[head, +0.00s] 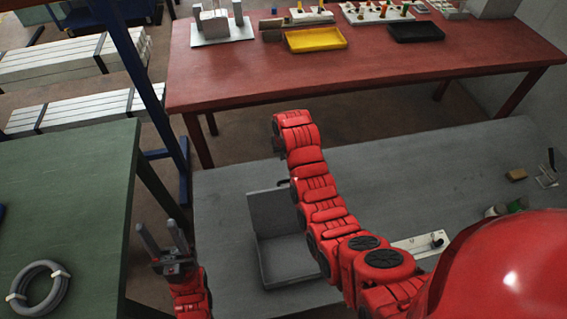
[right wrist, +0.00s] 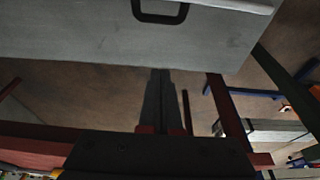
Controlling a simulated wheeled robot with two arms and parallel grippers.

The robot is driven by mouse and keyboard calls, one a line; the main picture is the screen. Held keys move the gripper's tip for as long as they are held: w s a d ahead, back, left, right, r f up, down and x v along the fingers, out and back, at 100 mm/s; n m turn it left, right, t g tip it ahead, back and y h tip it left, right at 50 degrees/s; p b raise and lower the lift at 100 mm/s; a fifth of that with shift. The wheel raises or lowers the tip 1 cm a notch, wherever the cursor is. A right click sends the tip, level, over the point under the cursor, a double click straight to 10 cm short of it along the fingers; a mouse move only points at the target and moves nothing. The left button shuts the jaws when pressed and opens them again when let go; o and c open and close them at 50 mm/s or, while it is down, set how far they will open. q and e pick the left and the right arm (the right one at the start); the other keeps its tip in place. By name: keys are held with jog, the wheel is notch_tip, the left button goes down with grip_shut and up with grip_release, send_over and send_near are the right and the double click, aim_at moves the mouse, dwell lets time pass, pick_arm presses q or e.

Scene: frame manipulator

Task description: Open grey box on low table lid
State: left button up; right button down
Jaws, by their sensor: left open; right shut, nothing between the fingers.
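The grey box (head: 290,268) sits on the low grey table (head: 225,190). Its lid (head: 268,212) stands up steeply at the left and back of the box, and part of the dark interior shows. My right arm hides the box's right side. In the right wrist view a grey panel, apparently the lid (right wrist: 90,35), crosses the top with a black handle (right wrist: 160,16). My right gripper (right wrist: 160,72) is shut and empty, its fingertips close to the panel's edge; contact is unclear. My left gripper (head: 160,238) is open and empty, left of the box and apart from it.
A red table (head: 370,68) with a yellow tray (head: 315,39) and a black tray (head: 415,32) stands behind. A green table (head: 90,190) with a coiled cable (head: 38,287) is at the left. Small items lie at the low table's right end.

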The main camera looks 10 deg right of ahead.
notch_tip(320, 180, down, 9)
jog(key=s+p, duration=0.1)
jog(key=p, duration=0.3)
jog(key=shift+s, duration=0.25)
dwell(1.1)
